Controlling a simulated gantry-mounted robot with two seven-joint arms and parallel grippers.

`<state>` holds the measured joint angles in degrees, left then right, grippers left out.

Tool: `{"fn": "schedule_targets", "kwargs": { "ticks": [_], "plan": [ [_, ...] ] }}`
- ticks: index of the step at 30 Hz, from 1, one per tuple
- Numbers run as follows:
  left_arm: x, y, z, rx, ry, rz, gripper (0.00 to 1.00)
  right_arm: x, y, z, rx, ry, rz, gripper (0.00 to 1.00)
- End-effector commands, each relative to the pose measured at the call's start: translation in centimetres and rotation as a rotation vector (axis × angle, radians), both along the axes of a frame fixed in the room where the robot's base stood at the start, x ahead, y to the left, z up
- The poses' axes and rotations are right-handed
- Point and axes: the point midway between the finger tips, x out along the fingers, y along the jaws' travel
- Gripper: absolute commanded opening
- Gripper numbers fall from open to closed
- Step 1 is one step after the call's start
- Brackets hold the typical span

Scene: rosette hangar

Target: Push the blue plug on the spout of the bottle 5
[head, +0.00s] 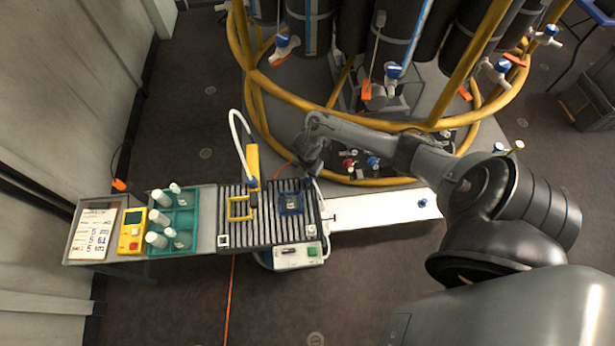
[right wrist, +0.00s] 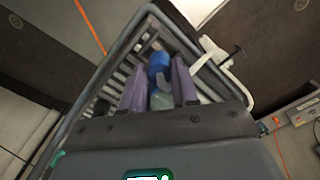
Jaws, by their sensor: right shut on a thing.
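My right gripper (head: 309,172) hangs in the middle of the head view, above the back right of the slatted bench and in front of the yellow ring. In the right wrist view its purple fingers (right wrist: 159,88) are shut on a blue plug (right wrist: 158,63), with a paler grey-green part below it. The large dark bottles (head: 308,25) hang in the rosette at the top. White spouts with blue and orange parts show below them, such as this spout (head: 391,72). I cannot tell which bottle is number 5. My left gripper is not in view.
The slatted bench (head: 270,238) carries a yellow frame (head: 238,209) and a blue holder (head: 291,204). A teal rack (head: 187,222) of white vials stands left. The yellow ring (head: 300,98) rounds the rosette. A white board (head: 385,208) lies right of the bench.

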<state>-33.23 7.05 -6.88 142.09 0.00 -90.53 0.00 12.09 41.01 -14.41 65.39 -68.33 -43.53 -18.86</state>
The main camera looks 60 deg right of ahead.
Motion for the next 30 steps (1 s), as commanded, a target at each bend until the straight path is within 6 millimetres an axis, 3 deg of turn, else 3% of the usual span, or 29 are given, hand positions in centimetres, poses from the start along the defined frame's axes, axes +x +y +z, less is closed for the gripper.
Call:
{"fn": "schedule_targets", "kwargs": {
  "ticks": [1,9,15,21,30],
  "plan": [
    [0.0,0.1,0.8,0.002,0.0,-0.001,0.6,0.1,-0.1,1.5,-0.003,-0.003,0.003,0.03],
    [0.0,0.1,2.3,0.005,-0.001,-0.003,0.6,-5.5,-2.8,4.5,-0.006,0.004,0.003,0.03],
    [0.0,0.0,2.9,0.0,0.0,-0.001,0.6,-8.3,-4.2,6.4,-0.004,0.002,0.003,0.03],
    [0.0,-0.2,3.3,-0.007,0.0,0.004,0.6,-9.9,-4.9,7.3,-0.001,0.002,0.001,0.03],
    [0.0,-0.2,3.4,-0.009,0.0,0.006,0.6,-10.5,-5.1,7.7,0.001,-0.001,0.001,0.03]
  ]
}}
